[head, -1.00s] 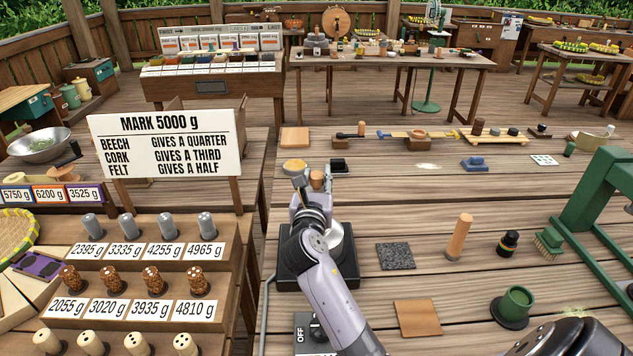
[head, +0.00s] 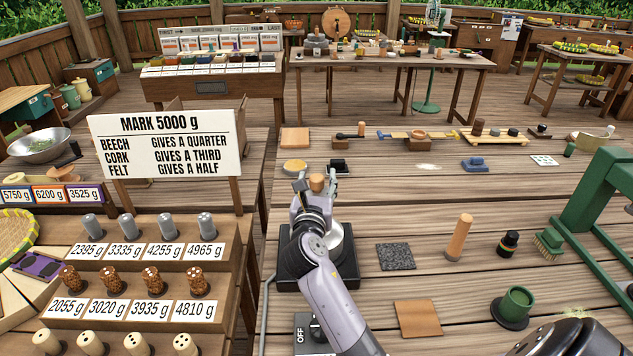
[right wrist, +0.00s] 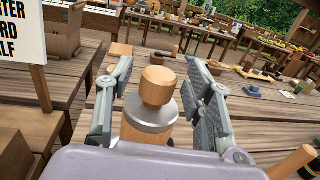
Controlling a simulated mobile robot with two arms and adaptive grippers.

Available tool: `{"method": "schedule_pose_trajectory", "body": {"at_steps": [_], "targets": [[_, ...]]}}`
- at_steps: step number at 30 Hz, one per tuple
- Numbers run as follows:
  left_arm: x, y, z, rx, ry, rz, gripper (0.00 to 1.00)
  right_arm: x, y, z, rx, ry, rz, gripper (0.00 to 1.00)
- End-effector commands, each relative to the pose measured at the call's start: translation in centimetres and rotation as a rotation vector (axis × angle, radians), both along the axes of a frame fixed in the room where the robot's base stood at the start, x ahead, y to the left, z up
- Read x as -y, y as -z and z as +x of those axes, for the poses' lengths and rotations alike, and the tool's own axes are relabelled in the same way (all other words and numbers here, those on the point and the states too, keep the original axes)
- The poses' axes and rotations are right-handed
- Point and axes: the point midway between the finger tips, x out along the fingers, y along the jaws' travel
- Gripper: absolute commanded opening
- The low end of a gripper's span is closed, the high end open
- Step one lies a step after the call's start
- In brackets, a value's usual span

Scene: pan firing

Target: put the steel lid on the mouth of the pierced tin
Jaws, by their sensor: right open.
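The steel lid (right wrist: 150,114) is a shiny disc with a round wooden knob (right wrist: 157,85). In the right wrist view it stands upright between my right gripper's fingers, over an orange-brown body (right wrist: 138,132). I cannot tell whether that body is the pierced tin; no holes show. In the head view the knob (head: 317,182) shows between the fingertips, and the disc is hidden. My right gripper (head: 316,188) is open, one finger on each side of the knob, with gaps visible in the wrist view (right wrist: 157,98). My left gripper is not in view.
A black hotplate (head: 292,274) with a silvery vessel (head: 340,240) lies under my right forearm. Right of it are a dark grey mat (head: 396,257), a wooden peg (head: 459,238) and a green cup (head: 516,301). A sign (head: 165,145) and stepped weight rack stand left.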

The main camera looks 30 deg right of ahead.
Motion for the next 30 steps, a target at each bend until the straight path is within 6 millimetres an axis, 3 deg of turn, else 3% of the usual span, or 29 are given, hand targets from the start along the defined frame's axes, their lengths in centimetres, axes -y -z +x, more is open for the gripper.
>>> {"method": "schedule_pose_trajectory", "body": {"at_steps": [5, 21, 30], "targets": [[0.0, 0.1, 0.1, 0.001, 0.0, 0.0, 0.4, -0.4, -0.2, -0.5, 0.0, -0.001, 0.001, 0.48], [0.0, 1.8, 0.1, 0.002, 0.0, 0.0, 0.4, -6.8, -0.1, -8.3, 0.0, -0.001, 0.001, 0.48], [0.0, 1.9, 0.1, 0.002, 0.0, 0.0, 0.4, -7.6, -0.3, -9.4, 0.001, 0.0, 0.0, 0.48]]}}
